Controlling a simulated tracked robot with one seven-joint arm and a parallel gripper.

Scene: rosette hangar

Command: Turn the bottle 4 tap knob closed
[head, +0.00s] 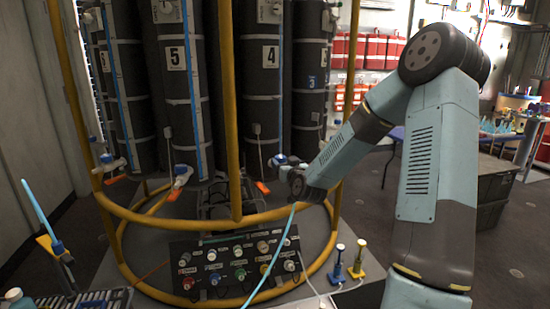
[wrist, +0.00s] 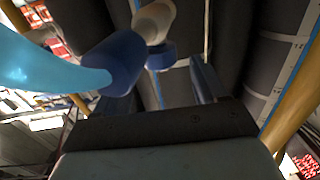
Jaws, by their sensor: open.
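Bottle 4 (head: 265,100) is a tall dark cylinder with a white "4" label, standing in the rack. Its tap knob (head: 280,159) is small and blue, low in front of the bottle, close to my gripper (head: 291,173). In the wrist view the blue knob (wrist: 161,57) sits under the pale tap body (wrist: 153,22), ahead of my gripper (wrist: 160,88). My gripper is open, with the knob in line with the gap between its fingers. A blue hose connector (wrist: 115,62) hides much of the left finger. I cannot tell whether either finger touches the knob.
A light blue hose (head: 272,268) runs down from beside my gripper. Yellow rack tubes (head: 230,110) cross in front of the bottles. A panel of coloured knobs (head: 236,262) stands below. Bottle 5 (head: 175,100) is to the left, with its own tap.

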